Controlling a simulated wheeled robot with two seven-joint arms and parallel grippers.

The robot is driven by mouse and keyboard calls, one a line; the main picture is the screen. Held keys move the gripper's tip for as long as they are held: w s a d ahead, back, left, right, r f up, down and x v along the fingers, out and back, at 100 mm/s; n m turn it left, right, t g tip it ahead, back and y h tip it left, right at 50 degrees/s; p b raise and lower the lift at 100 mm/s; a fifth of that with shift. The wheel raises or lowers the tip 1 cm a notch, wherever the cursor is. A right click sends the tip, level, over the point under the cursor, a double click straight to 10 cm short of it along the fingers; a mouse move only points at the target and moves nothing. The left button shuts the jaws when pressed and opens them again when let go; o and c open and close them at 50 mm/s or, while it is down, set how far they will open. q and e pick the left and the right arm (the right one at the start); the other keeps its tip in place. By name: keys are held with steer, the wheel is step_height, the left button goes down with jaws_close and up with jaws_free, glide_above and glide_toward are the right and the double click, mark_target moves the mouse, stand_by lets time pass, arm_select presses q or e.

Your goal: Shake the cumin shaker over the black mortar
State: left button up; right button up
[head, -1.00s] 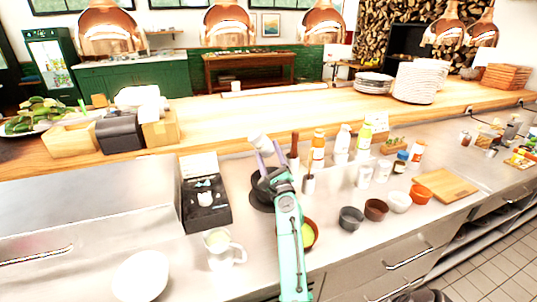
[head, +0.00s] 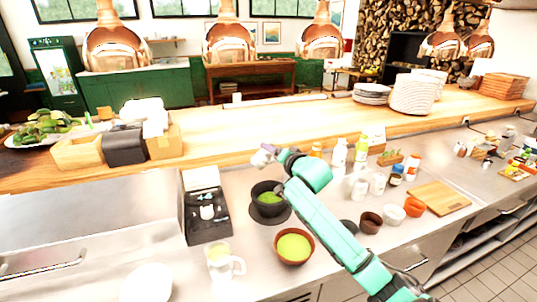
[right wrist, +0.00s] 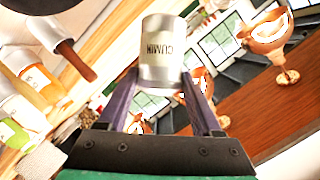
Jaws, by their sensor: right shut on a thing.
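The cumin shaker (right wrist: 162,60), a silvery cylinder lettered CUMIN, is held between the purple fingers of my right gripper (right wrist: 163,92). In the head view the shaker (head: 260,159) is small and partly covered by my right gripper (head: 269,152), and it looks tilted. The black mortar (head: 256,204) stands on a dark round base on the steel counter, with green contents inside. The shaker appears above and slightly behind the mortar in the picture; its exact height is unclear. My left gripper is not in view.
A brown bowl (head: 279,255) of green contents stands in front of the mortar. A black box (head: 208,225) and a glass mug (head: 222,262) are at left. Bottles, shakers and small bowls (head: 371,223) stand at right, partly behind my arm. The raised wooden counter (head: 230,130) lies behind.

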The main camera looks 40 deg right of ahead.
steer(key=a+r+n+p, duration=0.1)
steer(key=p, duration=0.2)
steer(key=w+a+r+n+g+h+p, duration=0.1)
steer(key=r+n+p, duration=0.1)
steer(key=p, duration=0.1)
steer(key=w+a+r+n+g+h+p, duration=0.1)
steer(key=n+p, duration=0.1)
steer(key=p, duration=0.2)
steer(key=shift+w+a+r, duration=0.2)
steer(key=shift+a+r, duration=0.1)
steer(key=shift+a, duration=0.05)
steer(key=shift+w+a+n+g+p, duration=0.1)
steer(key=shift+a+n+g+p, duration=0.15)
steer(key=shift+n+g+p, duration=0.15)
steer(key=shift+a+h, duration=0.1)
steer(key=shift+h, duration=0.3)
steer(key=shift+w+f+n, duration=0.1)
steer(key=shift+n, duration=0.2)
